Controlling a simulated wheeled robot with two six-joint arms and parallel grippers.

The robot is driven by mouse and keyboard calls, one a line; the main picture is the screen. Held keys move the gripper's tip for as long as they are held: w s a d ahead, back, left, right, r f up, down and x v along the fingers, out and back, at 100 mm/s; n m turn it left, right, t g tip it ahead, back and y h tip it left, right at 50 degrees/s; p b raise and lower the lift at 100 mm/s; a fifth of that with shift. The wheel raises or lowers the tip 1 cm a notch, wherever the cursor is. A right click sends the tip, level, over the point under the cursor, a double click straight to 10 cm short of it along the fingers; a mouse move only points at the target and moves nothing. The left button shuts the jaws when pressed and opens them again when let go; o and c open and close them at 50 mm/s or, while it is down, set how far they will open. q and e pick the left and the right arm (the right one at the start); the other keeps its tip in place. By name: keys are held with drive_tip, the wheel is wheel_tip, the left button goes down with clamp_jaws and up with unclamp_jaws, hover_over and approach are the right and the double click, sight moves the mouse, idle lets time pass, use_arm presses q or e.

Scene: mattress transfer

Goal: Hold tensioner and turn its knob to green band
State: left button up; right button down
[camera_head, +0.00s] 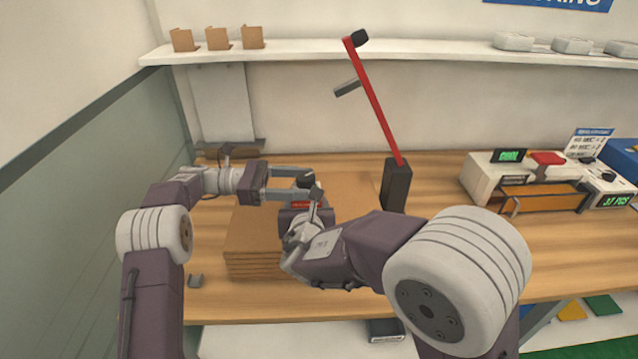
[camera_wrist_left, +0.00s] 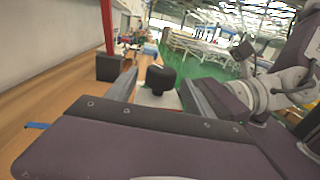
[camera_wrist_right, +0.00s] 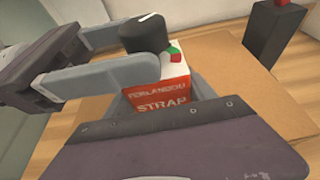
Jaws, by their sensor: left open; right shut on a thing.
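The tensioner (camera_wrist_right: 160,102) is a small red and white box with "STRAP" lettering, standing over brown cardboard. Its black knob (camera_wrist_right: 143,34) is on top, beside a small green and red marking (camera_wrist_right: 174,53). My right gripper (camera_head: 305,208) is shut on the tensioner body, which it partly hides in the head view. My left gripper (camera_head: 312,180) is open, reaching in from the left at knob height. In the left wrist view the knob (camera_wrist_left: 160,79) sits between its two spread fingers. I cannot tell whether either finger touches it. The knob's pointer is not readable.
A stack of flat cardboard (camera_head: 250,262) lies beneath the grippers on the wooden table (camera_head: 440,240). A black post with a red bar (camera_head: 375,105) rises behind. A white machine (camera_head: 485,180) stands at right. A shelf (camera_head: 400,52) runs along the back wall.

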sight(319, 185)
use_arm(q)
drive_tip(key=d, duration=0.4)
drive_tip(key=shift+s+d, duration=0.2)
drive_tip(key=shift+d, duration=0.05)
drive_tip(key=shift+c, duration=0.3)
clamp_jaws()
drive_tip(key=shift+s+m+g, duration=0.1)
drive_tip(key=shift+m+g, duration=0.7)
drive_tip(key=shift+g, duration=0.4)
drive_tip(key=shift+o, duration=0.3)
unclamp_jaws()
drive_tip(key=shift+s, duration=0.1)
